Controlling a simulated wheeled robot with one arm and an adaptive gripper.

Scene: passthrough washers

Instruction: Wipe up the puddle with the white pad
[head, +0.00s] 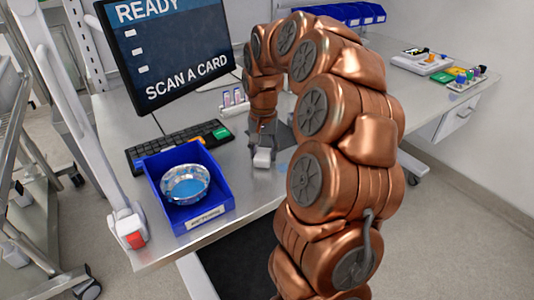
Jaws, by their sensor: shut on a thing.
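My gripper (263,150) points down over the table near its front edge, in the middle of the picture. It is shut on the white pad (263,159), a small pale block below the fingers. The pad is at or just above the table top; I cannot tell if it touches. A faint pale-blue patch, which looks like the puddle (283,168), lies on the table just right of the pad. My arm hides the table to the right of it.
A vial rack (234,108) stands behind. Trays with small parts (420,60) are at the far right.

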